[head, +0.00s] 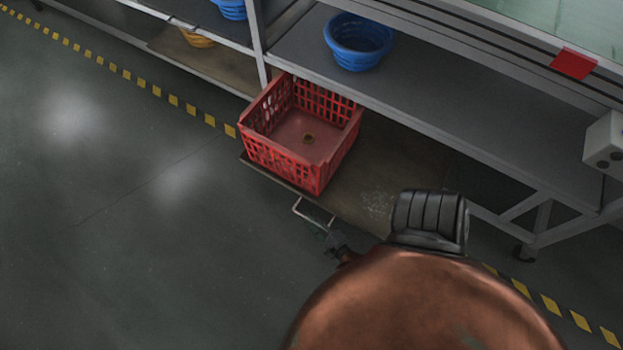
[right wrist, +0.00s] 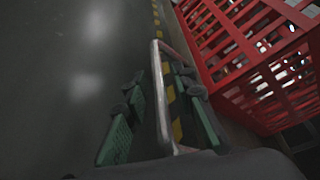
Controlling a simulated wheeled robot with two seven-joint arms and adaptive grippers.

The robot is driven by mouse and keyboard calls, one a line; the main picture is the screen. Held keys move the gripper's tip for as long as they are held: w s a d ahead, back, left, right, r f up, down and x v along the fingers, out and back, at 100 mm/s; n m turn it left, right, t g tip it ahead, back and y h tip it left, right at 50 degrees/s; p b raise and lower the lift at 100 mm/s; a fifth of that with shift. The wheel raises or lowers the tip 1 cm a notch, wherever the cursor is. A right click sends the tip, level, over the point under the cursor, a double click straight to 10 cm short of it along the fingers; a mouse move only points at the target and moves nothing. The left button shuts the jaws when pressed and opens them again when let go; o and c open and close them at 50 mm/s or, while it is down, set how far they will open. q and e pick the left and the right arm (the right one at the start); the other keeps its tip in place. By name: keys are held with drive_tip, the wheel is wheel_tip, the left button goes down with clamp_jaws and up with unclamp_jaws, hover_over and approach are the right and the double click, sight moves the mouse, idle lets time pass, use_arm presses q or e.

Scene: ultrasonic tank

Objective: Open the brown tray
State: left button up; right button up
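The brown tray (head: 381,185) is a low flat board under the grey bench. Its front part juts out past the neighbouring board and carries a red crate. A pale U-shaped handle (head: 313,211) sticks out from its front edge; the handle also shows in the right wrist view (right wrist: 160,85). My right gripper (head: 332,238) is at the handle, partly hidden behind my copper-coloured arm. In the wrist view its two green-padded fingers (right wrist: 163,118) stand apart on either side of the handle, with gaps visible. My left gripper is not in view.
The red crate (head: 282,157) holds a small brown ring-like thing. A blue basket (head: 358,43) stands on the bench shelf (head: 440,95). An orange basket (head: 197,39) sits on another brown board (head: 222,68) at left. The floor in front is clear, with yellow-black tape.

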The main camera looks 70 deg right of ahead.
drive_tip(key=shift+s+a, duration=0.1)
drive_tip(key=shift+s, duration=0.15)
drive_tip(key=v, duration=0.7)
idle(0.6)
